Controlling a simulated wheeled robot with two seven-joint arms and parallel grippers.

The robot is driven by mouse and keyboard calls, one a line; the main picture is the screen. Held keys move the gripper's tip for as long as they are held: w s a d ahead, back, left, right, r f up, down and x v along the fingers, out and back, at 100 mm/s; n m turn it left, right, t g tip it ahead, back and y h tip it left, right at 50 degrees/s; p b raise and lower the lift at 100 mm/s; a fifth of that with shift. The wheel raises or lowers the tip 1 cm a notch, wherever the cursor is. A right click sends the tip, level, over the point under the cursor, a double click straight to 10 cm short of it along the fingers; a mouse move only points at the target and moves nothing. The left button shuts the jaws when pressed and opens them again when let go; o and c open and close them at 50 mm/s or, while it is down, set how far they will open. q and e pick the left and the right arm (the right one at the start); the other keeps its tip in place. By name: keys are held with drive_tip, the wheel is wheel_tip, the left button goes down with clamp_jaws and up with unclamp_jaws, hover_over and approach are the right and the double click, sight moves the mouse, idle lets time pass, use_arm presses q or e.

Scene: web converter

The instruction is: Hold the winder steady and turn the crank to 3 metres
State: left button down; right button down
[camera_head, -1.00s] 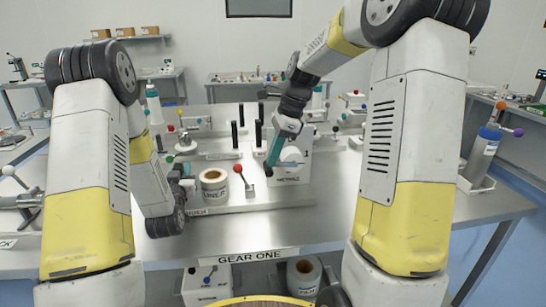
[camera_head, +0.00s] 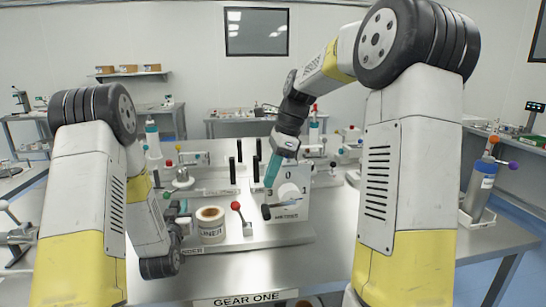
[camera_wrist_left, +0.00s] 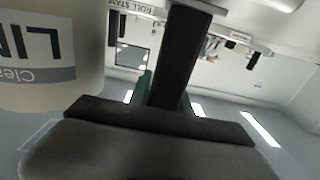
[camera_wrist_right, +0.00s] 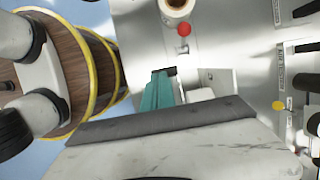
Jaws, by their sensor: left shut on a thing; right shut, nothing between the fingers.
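The winder is a white box with a dial (camera_head: 291,191) marked in metres, behind the table's front edge in the head view. Its crank's dark handle (camera_head: 266,211) is at the dial's lower left, on a short metal arm. My right gripper (camera_head: 269,184) is shut and empty, its teal fingers above the crank handle and apart from it. The fingers also show in the right wrist view (camera_wrist_right: 157,88). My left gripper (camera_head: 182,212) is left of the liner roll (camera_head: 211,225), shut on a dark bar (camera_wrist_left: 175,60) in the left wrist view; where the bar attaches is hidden.
A red-knobbed lever (camera_head: 237,206) stands between the liner roll and the winder. Black upright posts (camera_head: 239,152) stand behind. The bench front (camera_head: 320,245) is bare.

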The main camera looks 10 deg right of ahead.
wheel_tip(320, 180, up, 7)
drive_tip(key=y, duration=0.3)
hover_over(282, 203)
drive_tip(key=s+d, duration=0.3)
wheel_tip(282, 203, down, 10)
drive_tip(key=x, duration=0.9)
drive_tip(key=shift+f, duration=0.4)
drive_tip(key=shift+a, duration=0.1)
drive_tip(key=shift+a+r, duration=0.3)
drive_tip(key=shift+r, duration=0.35)
